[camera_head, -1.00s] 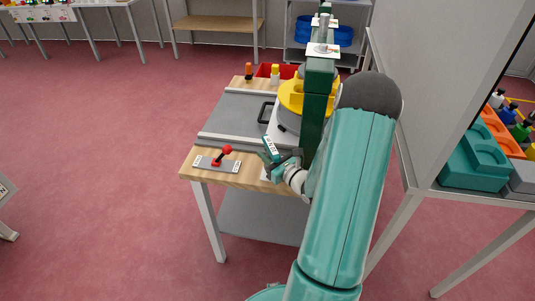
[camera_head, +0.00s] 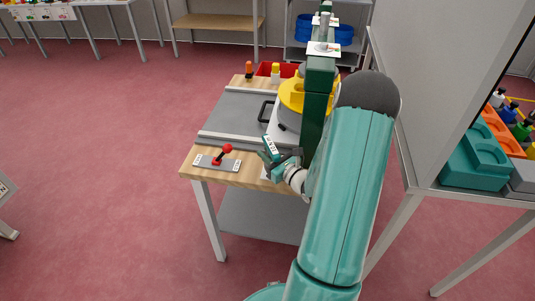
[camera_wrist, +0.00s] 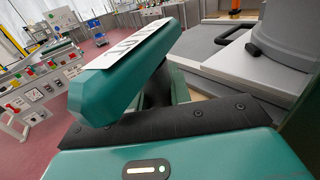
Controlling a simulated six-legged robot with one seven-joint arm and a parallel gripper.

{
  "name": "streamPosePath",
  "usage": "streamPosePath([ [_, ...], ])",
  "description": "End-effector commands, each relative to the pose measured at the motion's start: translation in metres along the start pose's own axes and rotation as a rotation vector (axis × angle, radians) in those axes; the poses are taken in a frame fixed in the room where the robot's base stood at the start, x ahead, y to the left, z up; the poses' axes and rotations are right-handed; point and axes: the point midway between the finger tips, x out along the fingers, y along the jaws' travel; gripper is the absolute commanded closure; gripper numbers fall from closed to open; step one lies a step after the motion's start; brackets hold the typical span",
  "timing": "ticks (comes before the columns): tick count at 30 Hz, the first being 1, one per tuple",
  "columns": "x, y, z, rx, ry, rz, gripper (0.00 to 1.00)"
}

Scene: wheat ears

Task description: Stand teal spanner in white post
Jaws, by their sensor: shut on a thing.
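The teal spanner (camera_head: 270,145) shows as a short teal bar with a white lettered label, tilted, above the front edge of the wooden-topped bench. In the wrist view its thick teal end (camera_wrist: 125,80) is close up and slants up to the right. My gripper (camera_head: 277,156) is shut on it; the jaws are mostly hidden behind the spanner in the wrist view. I cannot identify the white post for certain. A pale upright piece on a white plate (camera_head: 324,47) shows behind the dark green column, but I cannot tell if it is the post.
A red-knobbed lever (camera_head: 223,155) stands on the bench left of my gripper. A grey machine with a yellow top (camera_head: 292,97) stands behind. An orange-capped bottle (camera_head: 249,70) and a red bin (camera_head: 266,71) are at the back. A teal tray (camera_head: 470,165) is on the right table.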

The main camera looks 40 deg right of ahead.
Motion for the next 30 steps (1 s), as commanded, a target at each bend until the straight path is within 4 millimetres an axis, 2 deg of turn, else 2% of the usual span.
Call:
streamPosePath([
  [26,0.0,0.0,-0.024,0.0,0.0,0.0,1.0],
  [27,0.0,0.0,-0.024,-0.001,-0.001,0.0,0.76],
  [30,0.0,0.0,-0.024,-0.001,-0.001,0.0,0.57],
])
